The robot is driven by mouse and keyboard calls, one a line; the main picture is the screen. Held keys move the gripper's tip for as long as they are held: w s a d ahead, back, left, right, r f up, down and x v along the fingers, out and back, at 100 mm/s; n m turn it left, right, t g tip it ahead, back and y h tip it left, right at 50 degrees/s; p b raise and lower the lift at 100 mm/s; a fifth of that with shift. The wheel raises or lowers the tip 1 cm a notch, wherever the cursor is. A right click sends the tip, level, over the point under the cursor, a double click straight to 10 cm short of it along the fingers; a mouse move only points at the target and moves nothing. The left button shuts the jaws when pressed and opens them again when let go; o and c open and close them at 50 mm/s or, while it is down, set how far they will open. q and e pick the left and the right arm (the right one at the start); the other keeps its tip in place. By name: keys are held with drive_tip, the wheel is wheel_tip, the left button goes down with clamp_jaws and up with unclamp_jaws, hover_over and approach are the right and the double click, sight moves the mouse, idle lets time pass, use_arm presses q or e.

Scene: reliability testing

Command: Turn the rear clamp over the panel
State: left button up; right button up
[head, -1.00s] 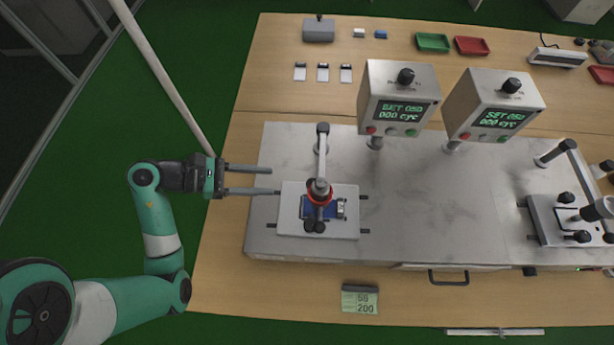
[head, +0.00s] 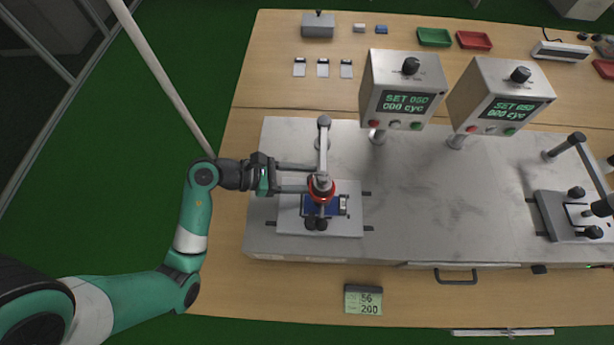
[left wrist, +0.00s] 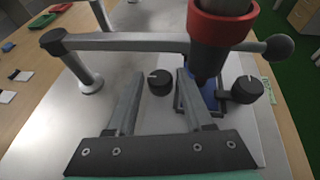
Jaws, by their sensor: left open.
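The blue panel (head: 335,207) lies on the light plate (head: 290,222) of the left test station, partly covered by the press head with a red collar (head: 321,187). In the left wrist view, the panel (left wrist: 209,97) shows below that head. The rear clamp's black knob (left wrist: 159,82) stands beside the panel. The front clamp's knob (left wrist: 248,90) is on the panel's other side. In the head view the press head hides the rear clamp. My left gripper (head: 312,179) is open, its fingers level. In the wrist view the rear knob appears between its fingertips; contact cannot be told.
The press arm (head: 323,150) and its post stand close beside my left fingers. Two control boxes (head: 402,88) (head: 500,97) stand behind to the right. A second test station (head: 575,215) is at the right. The metal top (head: 440,205) between the stations is clear.

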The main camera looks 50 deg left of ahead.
use_arm(q)
clamp_jaws()
